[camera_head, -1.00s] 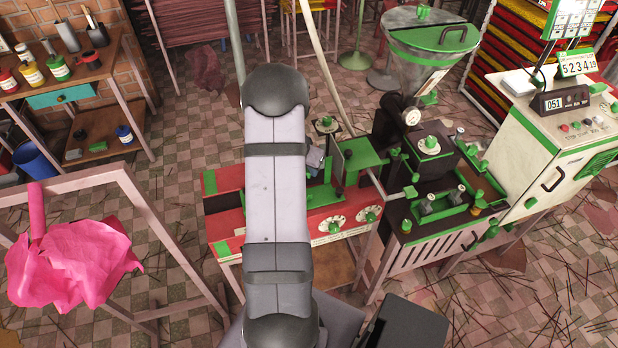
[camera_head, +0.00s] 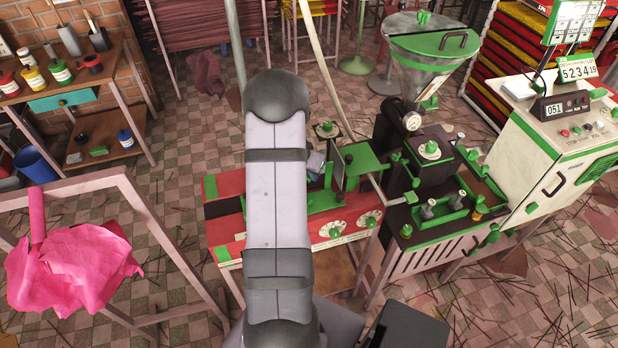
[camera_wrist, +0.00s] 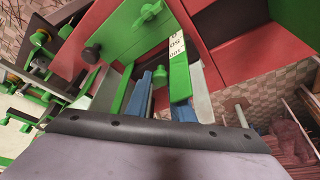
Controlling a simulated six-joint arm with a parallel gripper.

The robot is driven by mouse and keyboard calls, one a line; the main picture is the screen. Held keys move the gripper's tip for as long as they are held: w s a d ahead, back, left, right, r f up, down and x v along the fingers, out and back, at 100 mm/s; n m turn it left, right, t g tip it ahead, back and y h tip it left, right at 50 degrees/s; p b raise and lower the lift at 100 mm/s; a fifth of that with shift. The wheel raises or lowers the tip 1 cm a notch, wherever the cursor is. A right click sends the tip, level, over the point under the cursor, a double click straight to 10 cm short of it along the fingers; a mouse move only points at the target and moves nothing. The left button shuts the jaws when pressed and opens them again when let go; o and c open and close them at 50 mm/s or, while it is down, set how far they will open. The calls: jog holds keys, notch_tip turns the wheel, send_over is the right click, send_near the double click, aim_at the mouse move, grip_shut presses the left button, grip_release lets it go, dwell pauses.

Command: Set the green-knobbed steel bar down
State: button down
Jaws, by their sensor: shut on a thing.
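My gripper (camera_wrist: 162,104) reaches down over the red and green machine bed, its blue fingers seen on both sides. It is shut, but the frame and its own body hide much of what it grips. In the head view my gripper (camera_head: 315,163) is mostly hidden behind my arm, above the red machine (camera_head: 228,232), left of an upright dark plate (camera_head: 338,167).
A green strip with a printed scale (camera_wrist: 178,58) lies close beside my fingers. The dark extruder (camera_head: 432,150) stands to the right, and a pink cloth (camera_head: 72,268) hangs at left.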

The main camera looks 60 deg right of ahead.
jog(key=shift+d+r, duration=0.1)
jog(key=shift+r, duration=0.1)
notch_tip(320, 180, up, 18)
jog(key=b, duration=0.4)
jog(key=w+f+b, duration=0.2)
jog(key=w+f, duration=0.6)
jog(key=w, duration=0.5)
jog(key=shift+d+f+p, duration=0.2)
jog(key=shift+f+p, duration=0.65)
jog(key=shift+f, duration=1.65)
jog(key=shift+d+f+p, duration=0.15)
jog(key=shift+f+p, duration=0.7)
jog(key=shift+f, duration=1.65)
jog(key=shift+f, duration=0.15)
jog(key=c, duration=1.9)
grip_release()
jog(key=shift+s+f, duration=0.1)
jog(key=o, duration=0.4)
jog(key=shift+c, duration=0.2)
jog(key=shift+a, duration=0.1)
